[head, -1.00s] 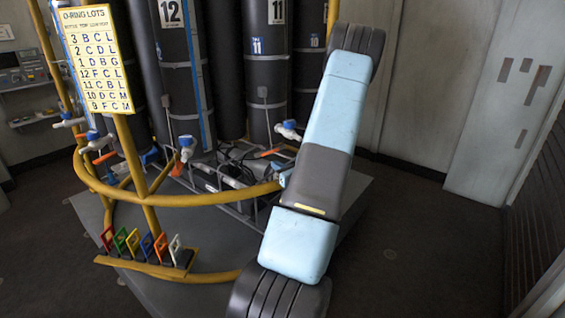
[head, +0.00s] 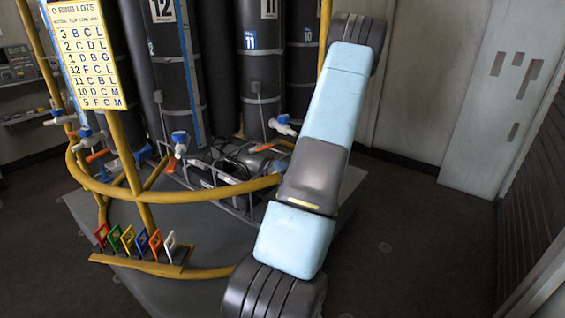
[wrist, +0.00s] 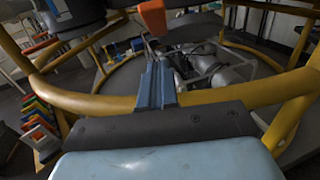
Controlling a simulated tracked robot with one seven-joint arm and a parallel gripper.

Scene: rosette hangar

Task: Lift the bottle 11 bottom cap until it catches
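Bottle 11 (head: 262,70) is a tall dark cylinder with a blue-and-white "11" label, standing among other bottles behind the yellow rail in the head view. Its bottom end is down by the pipework, and I cannot make out the bottom cap. A white-and-blue valve (head: 284,125) shows at its lower right. In the head view my arm hides my gripper. In the wrist view my gripper (wrist: 156,66) has its two blue-grey fingers side by side, seemingly shut, over the yellow rail. An orange part (wrist: 153,17) is just beyond and above the tips. I see nothing clearly held.
A yellow rail (head: 215,194) curves around the bottle stand, close under my gripper in the wrist view. Pipes and a metal frame (wrist: 215,66) lie inside it. An O-ring lots sign (head: 82,55) and a rack of coloured tags (head: 143,247) are at left. Floor at right is clear.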

